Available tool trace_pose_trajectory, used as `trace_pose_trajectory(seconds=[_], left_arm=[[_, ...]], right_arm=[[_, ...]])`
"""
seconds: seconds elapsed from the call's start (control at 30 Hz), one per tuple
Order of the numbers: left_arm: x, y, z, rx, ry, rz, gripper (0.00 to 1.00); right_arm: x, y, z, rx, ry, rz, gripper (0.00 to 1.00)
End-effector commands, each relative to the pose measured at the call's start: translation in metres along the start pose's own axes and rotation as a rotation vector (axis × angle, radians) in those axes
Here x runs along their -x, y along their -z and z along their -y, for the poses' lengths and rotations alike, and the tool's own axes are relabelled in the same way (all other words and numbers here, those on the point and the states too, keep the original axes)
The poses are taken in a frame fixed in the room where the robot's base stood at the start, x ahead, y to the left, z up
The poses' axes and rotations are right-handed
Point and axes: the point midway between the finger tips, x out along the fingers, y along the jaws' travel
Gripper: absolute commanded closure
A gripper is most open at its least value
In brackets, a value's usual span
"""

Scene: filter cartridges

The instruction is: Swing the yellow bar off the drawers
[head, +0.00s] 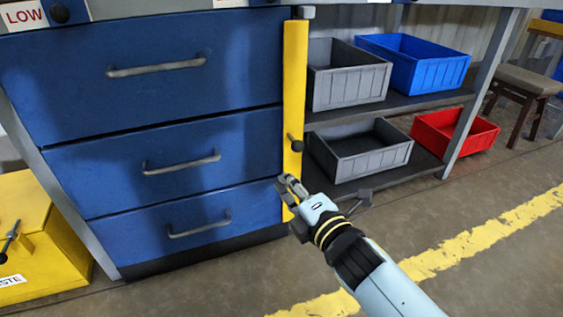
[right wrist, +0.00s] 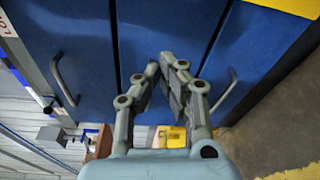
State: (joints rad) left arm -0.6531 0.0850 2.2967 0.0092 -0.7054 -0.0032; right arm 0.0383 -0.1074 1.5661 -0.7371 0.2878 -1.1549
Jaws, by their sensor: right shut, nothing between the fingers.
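The yellow bar (head: 294,75) stands upright along the right edge of the blue drawers (head: 155,130), overlapping their fronts. A black knob (head: 296,145) sticks out from its lower half. The drawers are shut and each has a grey handle. My right gripper (head: 283,182) is in front of the bar's lower part, below the knob, and hides some of it. Its fingers are shut and empty; they also show in the right wrist view (right wrist: 165,70), over the drawer fronts. A yellow strip at that view's top right looks like part of the bar. My left gripper is out of view.
Right of the drawers, open shelves hold grey bins (head: 347,80) and a blue bin (head: 412,62). A red bin (head: 453,132) and a stool (head: 522,85) stand farther right. A yellow waste box (head: 35,225) is at the left. The floor in front is clear.

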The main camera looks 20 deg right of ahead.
Motion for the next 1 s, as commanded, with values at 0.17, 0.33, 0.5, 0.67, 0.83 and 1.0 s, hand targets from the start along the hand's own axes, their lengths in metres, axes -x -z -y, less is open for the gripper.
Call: trace_pose_trajectory(seconds=[0.17, 0.33, 0.5, 0.67, 0.83, 1.0], left_arm=[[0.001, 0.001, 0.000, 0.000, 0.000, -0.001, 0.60], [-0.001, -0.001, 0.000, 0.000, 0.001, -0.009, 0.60], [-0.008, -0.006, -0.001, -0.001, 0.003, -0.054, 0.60], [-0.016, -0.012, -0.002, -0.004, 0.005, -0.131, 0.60], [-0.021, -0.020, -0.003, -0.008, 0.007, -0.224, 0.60], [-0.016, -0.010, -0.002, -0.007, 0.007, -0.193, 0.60]], right_arm=[[0.000, 0.000, -0.001, -0.001, 0.000, 0.000, 1.00], [-0.006, 0.000, 0.000, 0.000, 0.001, 0.000, 1.00], [-0.032, 0.000, 0.001, -0.001, 0.000, 0.000, 1.00], [-0.067, 0.000, 0.003, 0.000, 0.002, 0.000, 1.00], [-0.102, 0.001, 0.003, -0.001, 0.003, 0.000, 1.00], [-0.091, -0.025, -0.001, 0.003, 0.001, 0.000, 1.00]])
